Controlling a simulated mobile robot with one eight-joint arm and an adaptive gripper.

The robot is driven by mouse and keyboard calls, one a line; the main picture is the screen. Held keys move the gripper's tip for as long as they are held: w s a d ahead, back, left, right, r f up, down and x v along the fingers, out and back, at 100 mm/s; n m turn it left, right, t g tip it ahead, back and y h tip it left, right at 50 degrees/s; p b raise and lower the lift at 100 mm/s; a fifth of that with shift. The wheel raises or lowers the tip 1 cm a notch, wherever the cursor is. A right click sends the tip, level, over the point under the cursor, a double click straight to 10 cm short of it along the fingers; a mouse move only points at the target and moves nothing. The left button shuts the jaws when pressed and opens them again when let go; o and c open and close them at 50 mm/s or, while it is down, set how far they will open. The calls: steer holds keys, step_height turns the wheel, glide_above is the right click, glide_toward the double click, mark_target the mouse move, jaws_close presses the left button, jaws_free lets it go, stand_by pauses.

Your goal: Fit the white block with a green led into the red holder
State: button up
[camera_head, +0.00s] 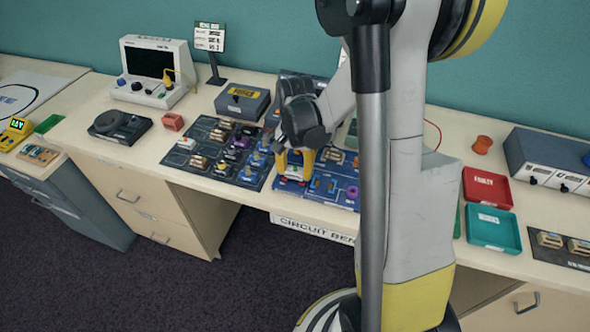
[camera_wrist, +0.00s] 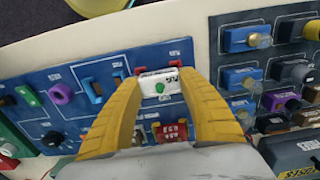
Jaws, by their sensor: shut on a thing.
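In the wrist view the white block (camera_wrist: 160,84) with a green led on its face is between the yellow fingertips of my gripper (camera_wrist: 157,82), which is shut on it. Red parts of the red holder (camera_wrist: 174,59) show just past the block's far edge, on the blue circuit board (camera_wrist: 60,75). The block covers the rest of the holder. I cannot tell whether the block is seated in it or just above it. In the head view my gripper (camera_head: 296,166) points down at the left part of the blue board (camera_head: 322,192).
In the wrist view a red lettered part (camera_wrist: 172,131) lies between the fingers, nearer the wrist. A dark board (camera_wrist: 286,45) with several coloured parts is to the right.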

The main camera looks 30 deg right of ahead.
steer(key=shift+f, duration=0.3)
steer(key=o, duration=1.7)
steer(key=shift+r, duration=0.1)
steer(key=shift+r+p, duration=2.65)
steer(key=shift+r, duration=1.3)
steer(key=s+a+r+n+t+b, duration=0.6)
steer(key=s+a+r+n, duration=0.3)
steer(key=a, duration=0.4)
steer(key=shift+s+a+r+n+t, duration=0.25)
steer(key=shift+s+n+t, duration=0.4)
steer(key=shift+s, duration=0.25)
